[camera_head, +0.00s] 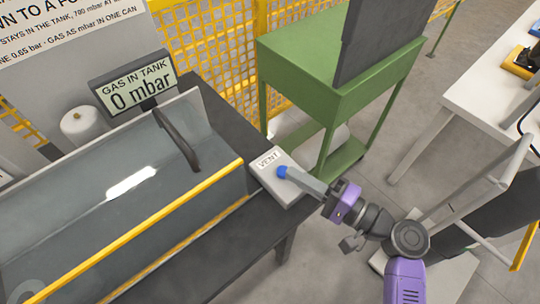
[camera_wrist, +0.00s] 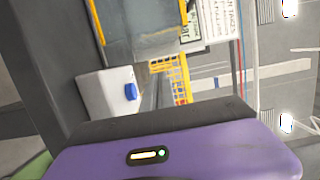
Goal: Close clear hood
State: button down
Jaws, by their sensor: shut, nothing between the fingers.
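The clear hood (camera_head: 95,185) is a large see-through panel on the tank at the left of the head view. It has a dark curved handle (camera_head: 176,138) and a yellow bar (camera_head: 130,223) along its front. A second yellow edge runs lower down, apart from the bar. I cannot tell whether the hood is fully down. My gripper (camera_head: 300,178) is shut and empty, right of the hood. Its tip is at the blue button (camera_head: 282,171) on the white VENT box (camera_head: 270,180); I cannot tell if they touch. The button also shows in the wrist view (camera_wrist: 131,91).
A display (camera_head: 133,83) behind the tank reads "GAS IN TANK 0 mbar". A green stand (camera_head: 320,80) with a dark upright panel is behind my gripper. A yellow mesh fence (camera_head: 210,40) runs behind. A white table (camera_head: 490,85) stands at the right. Bare floor lies between.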

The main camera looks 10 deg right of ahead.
jog(key=p+x, duration=0.1)
jog(key=x, duration=0.8)
jog(key=shift+w+a+p, duration=0.25)
jog(key=shift+a+p, duration=0.05)
jog(key=shift+s+a+p, duration=0.3)
jog(key=shift+s+a, duration=0.25)
jog(key=shift+a, duration=0.3)
jog(key=shift+s+a+p, duration=0.3)
jog(key=shift+s+a, duration=0.25)
jog(key=shift+a, duration=0.3)
